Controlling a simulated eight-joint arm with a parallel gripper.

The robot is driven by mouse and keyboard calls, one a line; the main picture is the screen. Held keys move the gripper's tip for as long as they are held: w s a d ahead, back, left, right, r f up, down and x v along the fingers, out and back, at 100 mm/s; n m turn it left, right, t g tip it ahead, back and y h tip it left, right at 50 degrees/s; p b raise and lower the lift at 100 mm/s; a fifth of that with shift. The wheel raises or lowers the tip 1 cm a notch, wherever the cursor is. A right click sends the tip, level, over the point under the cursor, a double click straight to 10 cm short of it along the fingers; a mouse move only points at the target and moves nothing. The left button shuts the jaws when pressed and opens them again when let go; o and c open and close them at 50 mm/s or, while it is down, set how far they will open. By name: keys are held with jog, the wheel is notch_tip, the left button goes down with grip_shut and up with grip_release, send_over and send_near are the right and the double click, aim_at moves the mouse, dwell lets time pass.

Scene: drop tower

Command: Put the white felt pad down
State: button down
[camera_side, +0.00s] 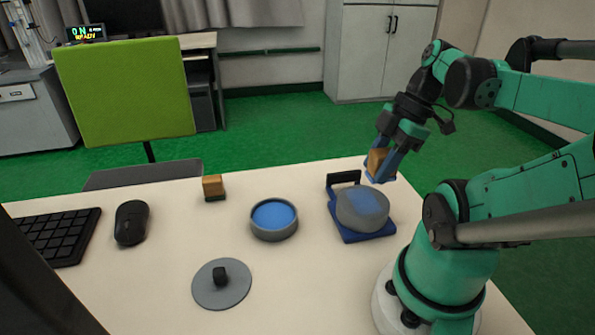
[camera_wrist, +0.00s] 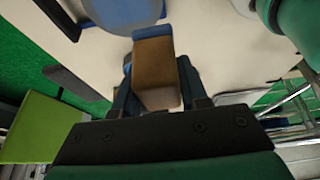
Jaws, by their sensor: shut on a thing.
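My gripper (camera_side: 382,166) is shut on a brown wooden block (camera_side: 377,160), held in the air above the back right of the table. In the wrist view the block (camera_wrist: 158,78) sits between the fingers, with a blue strip at its far end. I cannot make out a white felt pad in either view.
A round grey dish with a blue inside (camera_side: 273,218) stands mid-table. A grey disc with a black knob (camera_side: 221,285) lies in front of it. A small wooden block with a dark underside (camera_side: 213,187) is at the back. A mouse (camera_side: 131,222) and keyboard (camera_side: 58,236) are left.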

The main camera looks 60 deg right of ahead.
jog(key=shift+w, duration=0.1)
dwell(0.4)
jog(key=w+d+r, duration=0.3)
jog(key=w+r, duration=0.1)
jog(key=w, duration=0.2)
notch_tip(320, 180, up, 3)
send_over(264, 184)
jog(key=s, duration=0.1)
jog(key=f, duration=2)
jog(key=shift+d, duration=0.4)
jog(key=shift+f, duration=0.1)
jog(key=shift+c, duration=2.4)
grip_release()
